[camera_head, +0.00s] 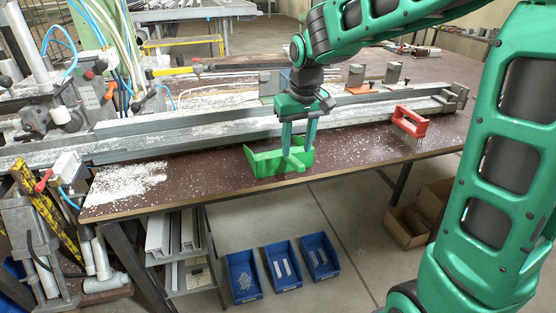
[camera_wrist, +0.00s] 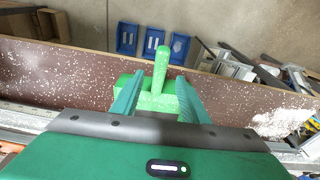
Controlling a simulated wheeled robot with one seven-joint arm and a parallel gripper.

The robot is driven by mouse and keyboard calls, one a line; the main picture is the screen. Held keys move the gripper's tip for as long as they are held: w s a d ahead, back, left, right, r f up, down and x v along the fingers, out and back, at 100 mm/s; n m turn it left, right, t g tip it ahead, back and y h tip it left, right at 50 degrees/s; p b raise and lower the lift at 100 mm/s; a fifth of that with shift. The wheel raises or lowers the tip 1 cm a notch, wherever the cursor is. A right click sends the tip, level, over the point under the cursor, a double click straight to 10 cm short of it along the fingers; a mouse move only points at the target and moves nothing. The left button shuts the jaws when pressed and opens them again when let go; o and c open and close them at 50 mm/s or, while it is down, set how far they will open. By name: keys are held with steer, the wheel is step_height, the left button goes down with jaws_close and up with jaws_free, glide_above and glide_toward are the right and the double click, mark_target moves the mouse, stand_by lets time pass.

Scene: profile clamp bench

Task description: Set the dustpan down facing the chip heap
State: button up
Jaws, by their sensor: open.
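The bright green dustpan (camera_head: 265,163) rests on the brown bench top near its front edge. My gripper (camera_head: 299,148) points down at the dustpan's right part, with its fingers apart. In the wrist view the dustpan's handle (camera_wrist: 161,68) stands between the two open fingertips (camera_wrist: 160,95), with gaps on both sides. The pan body is partly hidden by the fingers. The white chip heap (camera_head: 125,184) lies spread at the left end of the bench; it also shows at the right of the wrist view (camera_wrist: 280,122).
A long metal profile (camera_head: 220,131) runs along the bench behind the dustpan. Blue bins (camera_head: 281,265) sit on the floor in front. Bench top (camera_head: 205,178) between dustpan and heap is clear but for scattered chips.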

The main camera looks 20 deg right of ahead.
mark_target(295, 159)
steer(key=shift+w+f, duration=0.2)
steer(key=shift+f, duration=1.3)
steer(key=shift+w+f, duration=0.2)
steer(key=shift+f, duration=1.3)
jaws_close()
step_height(295, 159, up, 12)
